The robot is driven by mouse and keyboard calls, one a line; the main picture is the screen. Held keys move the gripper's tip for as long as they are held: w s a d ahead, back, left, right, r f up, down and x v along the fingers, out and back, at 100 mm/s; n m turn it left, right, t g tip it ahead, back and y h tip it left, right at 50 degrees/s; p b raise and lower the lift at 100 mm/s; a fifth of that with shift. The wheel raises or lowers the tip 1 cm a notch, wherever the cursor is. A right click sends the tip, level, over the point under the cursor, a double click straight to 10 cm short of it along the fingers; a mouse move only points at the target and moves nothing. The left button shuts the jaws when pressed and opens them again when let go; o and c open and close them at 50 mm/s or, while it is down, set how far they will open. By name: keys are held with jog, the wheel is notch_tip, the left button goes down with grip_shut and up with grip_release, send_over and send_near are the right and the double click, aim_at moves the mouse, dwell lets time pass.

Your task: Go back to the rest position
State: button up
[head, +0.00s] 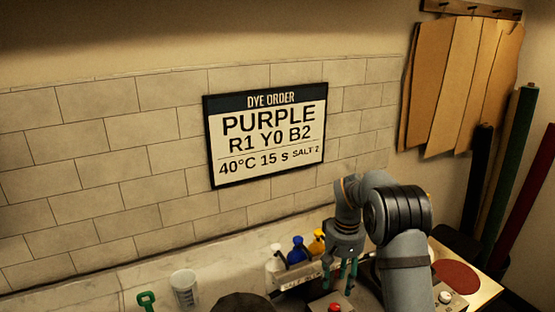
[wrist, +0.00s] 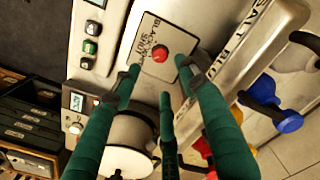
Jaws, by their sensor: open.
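My gripper (head: 343,279) hangs fingers-down at the lower middle right of the head view, in front of the bottles. In the wrist view my gripper (wrist: 162,84) shows green fingers spread apart with nothing between them. The fingertips are near a plate with a red button (wrist: 160,53); I cannot tell whether they touch it. A red button (head: 335,308) also shows at the bottom edge of the head view, just below the fingers.
White (head: 274,262), blue (head: 297,251) and yellow (head: 317,242) bottles stand behind a labelled rack. A clear cup (head: 185,288) and green scoop (head: 146,300) stand left. A dye order sign (head: 268,135) reads PURPLE, R1 Y0 B2. A white round vessel (wrist: 127,148) and drawers (wrist: 30,110) show below.

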aim_at(335, 305)
notch_tip(335, 305, down, 10)
jog(key=shift+r+m+p, duration=0.15)
jog(key=shift+m+p, duration=0.4)
jog(key=shift+m, duration=0.25)
jog(key=m+p, duration=0.2)
jog(key=m, duration=0.1)
jog(key=shift+r+m, duration=0.15)
jog(key=shift+m, duration=0.15)
jog(key=m+p, duration=0.3)
jog(key=shift+w+r+m+b, duration=0.2)
jog(key=shift+r+m+b, duration=0.15)
jog(key=shift+b, duration=0.25)
notch_tip(335, 305, up, 9)
jog(key=b, duration=0.3)
jog(key=s+r+n+t, duration=0.2)
jog(key=s+r+n, duration=0.1)
jog(key=s+n, duration=0.4)
jog(key=shift+s+r+n, duration=0.2)
jog(key=shift+r+n, duration=0.1)
jog(key=shift+n, duration=0.55)
